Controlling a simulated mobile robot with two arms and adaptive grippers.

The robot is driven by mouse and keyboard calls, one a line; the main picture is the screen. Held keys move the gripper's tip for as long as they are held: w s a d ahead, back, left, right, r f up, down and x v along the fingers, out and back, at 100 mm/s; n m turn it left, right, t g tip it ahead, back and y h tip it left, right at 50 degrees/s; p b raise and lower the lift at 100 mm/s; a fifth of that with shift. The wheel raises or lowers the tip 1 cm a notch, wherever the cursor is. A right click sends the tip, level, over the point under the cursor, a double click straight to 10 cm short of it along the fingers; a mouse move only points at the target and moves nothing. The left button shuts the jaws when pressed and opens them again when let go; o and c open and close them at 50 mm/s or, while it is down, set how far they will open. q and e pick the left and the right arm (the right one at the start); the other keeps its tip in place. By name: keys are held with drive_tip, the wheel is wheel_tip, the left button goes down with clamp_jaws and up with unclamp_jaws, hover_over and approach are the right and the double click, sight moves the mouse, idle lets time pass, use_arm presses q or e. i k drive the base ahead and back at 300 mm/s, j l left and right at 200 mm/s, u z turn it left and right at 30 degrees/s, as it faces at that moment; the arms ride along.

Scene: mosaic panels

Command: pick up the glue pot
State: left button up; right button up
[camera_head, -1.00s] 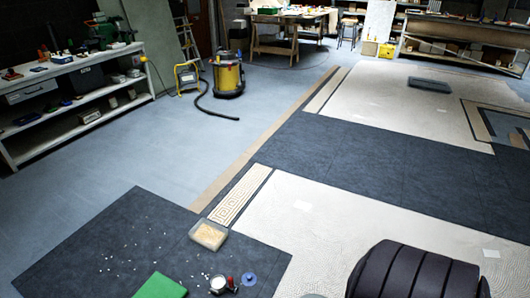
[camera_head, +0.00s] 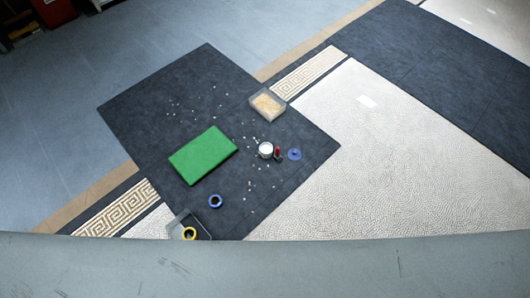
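A small round pot with white contents (camera_head: 265,149), which looks like the glue pot, stands on the dark mat (camera_head: 140,105). A small red and dark item (camera_head: 278,153) is right beside it; I cannot tell whether they touch. A flat blue disc (camera_head: 294,154) lies just to the right. Neither of my grippers is in view.
A green pad (camera_head: 203,155) lies left of the pot. A clear tray with tan contents (camera_head: 267,104) is behind it. A blue ring (camera_head: 215,201) and a grey tray with a yellow ring (camera_head: 190,233) are nearer. White chips are scattered around. Pale mosaic (camera_head: 370,170) extends right.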

sight(266, 148)
drive_tip(key=i+l+u, duration=0.4)
drive_tip(key=i, duration=0.25)
drive_tip(key=i+l+u, duration=0.35)
drive_tip(key=i, duration=0.25)
drive_tip(key=i+l, duration=0.05)
drive_tip(key=l, duration=0.05)
